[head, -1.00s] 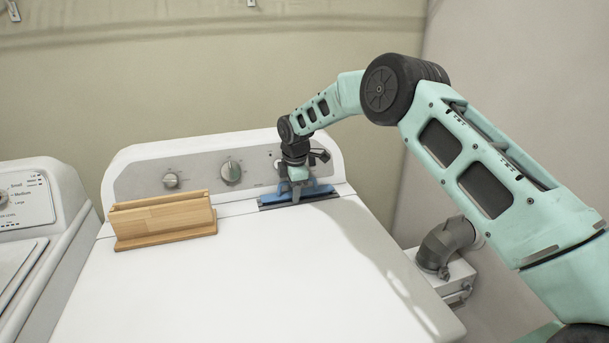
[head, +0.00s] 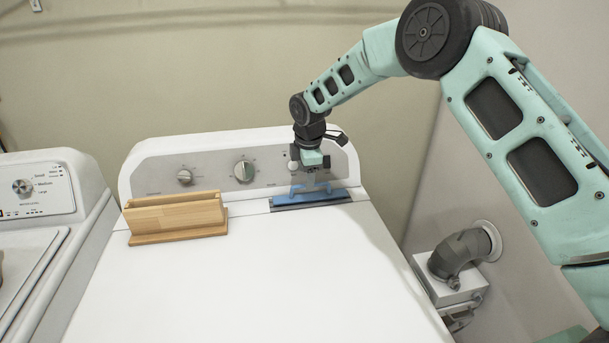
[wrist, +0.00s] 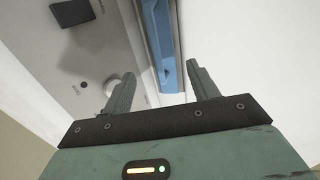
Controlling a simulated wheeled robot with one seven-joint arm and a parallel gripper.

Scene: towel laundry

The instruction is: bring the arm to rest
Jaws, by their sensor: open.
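My gripper (head: 311,187) points down above the back right of the white dryer top, just over a blue object on a dark base (head: 318,198). In the wrist view my gripper (wrist: 157,85) has its two fingers apart with nothing held between them. The blue object (wrist: 161,35) shows beyond and between the fingers as a long strip. In the head view the fingertips are close to its upper edge; I cannot tell whether they touch it.
A wooden box (head: 175,214) stands at the back left of the dryer top (head: 240,285). The control panel (head: 215,172) with knobs rises behind. A washer (head: 40,200) stands at left. A grey duct elbow (head: 462,255) sits at right by the wall. The dryer top's front is clear.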

